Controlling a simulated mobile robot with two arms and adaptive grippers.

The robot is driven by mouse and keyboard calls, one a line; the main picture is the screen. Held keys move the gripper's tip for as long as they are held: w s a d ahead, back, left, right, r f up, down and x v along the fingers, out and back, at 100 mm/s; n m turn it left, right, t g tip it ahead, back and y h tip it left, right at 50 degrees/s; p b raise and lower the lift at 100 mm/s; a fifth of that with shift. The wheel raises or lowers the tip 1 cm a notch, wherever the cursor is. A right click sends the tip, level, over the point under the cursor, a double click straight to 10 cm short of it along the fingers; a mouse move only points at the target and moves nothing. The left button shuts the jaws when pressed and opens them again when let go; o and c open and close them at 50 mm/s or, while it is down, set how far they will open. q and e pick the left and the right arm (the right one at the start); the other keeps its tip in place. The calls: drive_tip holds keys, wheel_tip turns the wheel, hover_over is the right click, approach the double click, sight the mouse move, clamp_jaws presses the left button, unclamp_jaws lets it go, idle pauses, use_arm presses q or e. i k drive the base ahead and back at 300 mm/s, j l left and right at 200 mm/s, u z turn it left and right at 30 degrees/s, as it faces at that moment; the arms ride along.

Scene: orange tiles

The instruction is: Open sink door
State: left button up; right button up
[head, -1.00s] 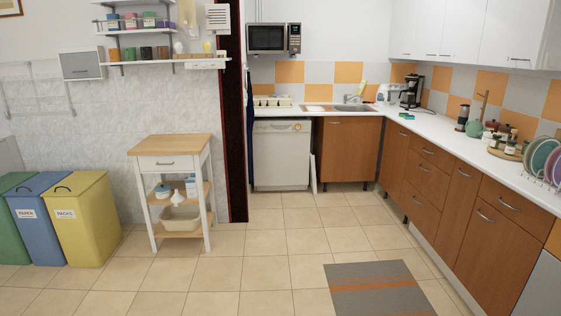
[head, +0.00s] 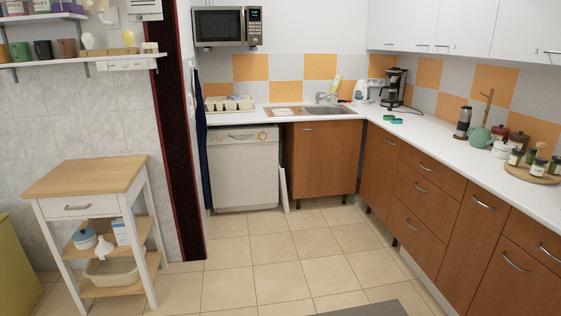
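The sink (head: 325,111) is set in the white counter at the back, with a tap above it. The brown wooden sink door (head: 321,160) below it faces me and looks closed. A small handle (head: 309,128) sits near its top edge. Neither of my grippers shows in the head view.
A white dishwasher (head: 243,168) stands left of the sink cabinet, with a thin white panel leaning between them. Brown drawers and cabinets (head: 421,198) run along the right. A wooden-topped trolley (head: 93,177) stands at the left. The tiled floor (head: 270,255) in the middle is clear.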

sight(327, 153)
drive_tip(key=i, duration=2.7)
